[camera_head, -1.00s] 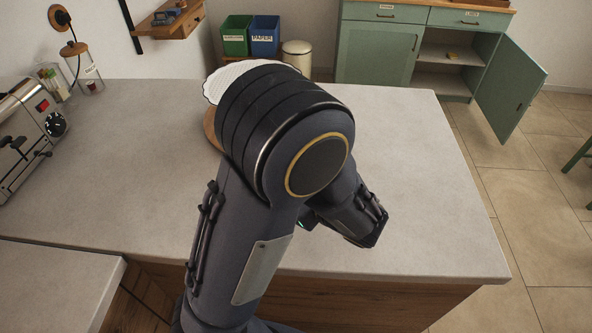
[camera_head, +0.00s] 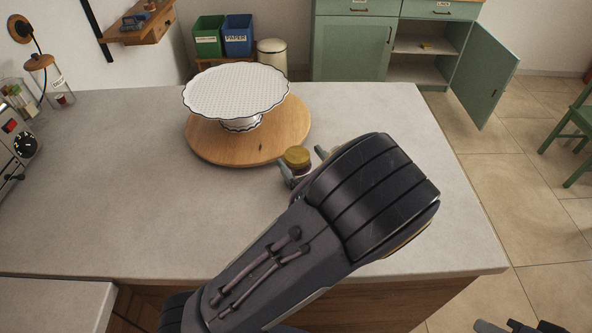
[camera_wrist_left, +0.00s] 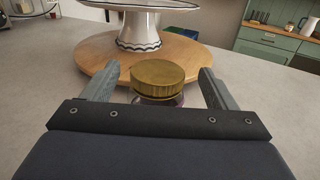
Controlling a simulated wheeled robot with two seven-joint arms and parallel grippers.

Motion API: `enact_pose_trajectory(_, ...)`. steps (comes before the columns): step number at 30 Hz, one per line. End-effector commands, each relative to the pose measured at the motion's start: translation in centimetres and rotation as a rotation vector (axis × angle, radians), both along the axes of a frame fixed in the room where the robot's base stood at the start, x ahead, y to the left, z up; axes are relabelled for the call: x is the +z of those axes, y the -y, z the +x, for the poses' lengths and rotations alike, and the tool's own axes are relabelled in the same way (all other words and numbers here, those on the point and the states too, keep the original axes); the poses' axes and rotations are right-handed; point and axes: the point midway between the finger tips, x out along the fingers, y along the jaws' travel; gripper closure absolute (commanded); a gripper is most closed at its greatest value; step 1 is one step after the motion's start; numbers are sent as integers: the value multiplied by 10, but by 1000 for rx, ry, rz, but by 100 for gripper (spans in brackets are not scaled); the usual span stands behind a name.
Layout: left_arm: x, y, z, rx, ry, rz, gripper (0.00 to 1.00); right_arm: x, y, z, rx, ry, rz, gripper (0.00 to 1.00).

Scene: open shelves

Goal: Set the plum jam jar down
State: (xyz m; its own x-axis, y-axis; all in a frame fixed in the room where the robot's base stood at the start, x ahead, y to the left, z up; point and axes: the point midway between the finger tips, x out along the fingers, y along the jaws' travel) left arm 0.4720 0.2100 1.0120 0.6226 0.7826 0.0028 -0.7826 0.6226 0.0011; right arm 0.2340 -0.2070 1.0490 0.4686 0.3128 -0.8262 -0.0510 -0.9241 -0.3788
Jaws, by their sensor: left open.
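The plum jam jar (camera_head: 298,158) has a gold lid and stands upright, seemingly on the counter just in front of a round wooden board. In the left wrist view its lid (camera_wrist_left: 158,74) shows between the fingers, with a strip of dark glass below; the lower part is hidden by the gripper. My left gripper (camera_head: 304,163) is open, with one finger on each side of the jar. In the left wrist view a gap shows between each finger and the lid. Dark parts at the bottom right edge of the head view may be my right gripper; its jaws cannot be made out.
The round wooden board (camera_head: 205,142) lies behind the jar and carries a white scalloped cake stand (camera_head: 235,92). Glass jars (camera_head: 52,80) and a toaster (camera_head: 14,145) are at the left. The counter's left front (camera_head: 130,210) is clear.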

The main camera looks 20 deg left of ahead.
Motion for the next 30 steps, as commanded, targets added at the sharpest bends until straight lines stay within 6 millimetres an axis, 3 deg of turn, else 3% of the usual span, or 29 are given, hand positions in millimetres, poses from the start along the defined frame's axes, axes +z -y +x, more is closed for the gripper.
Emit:
enact_pose_trajectory(7,-3,-31,21,5,0,0,20,11,0,0,0,0,0,75)
enact_pose_trajectory(17,-4,-37,27,1,-1,-2,20,11,0,0,0,0,0,75)
enact_pose_trajectory(30,-4,-37,27,1,-1,-2,76,11,0,0,0,0,0,75)
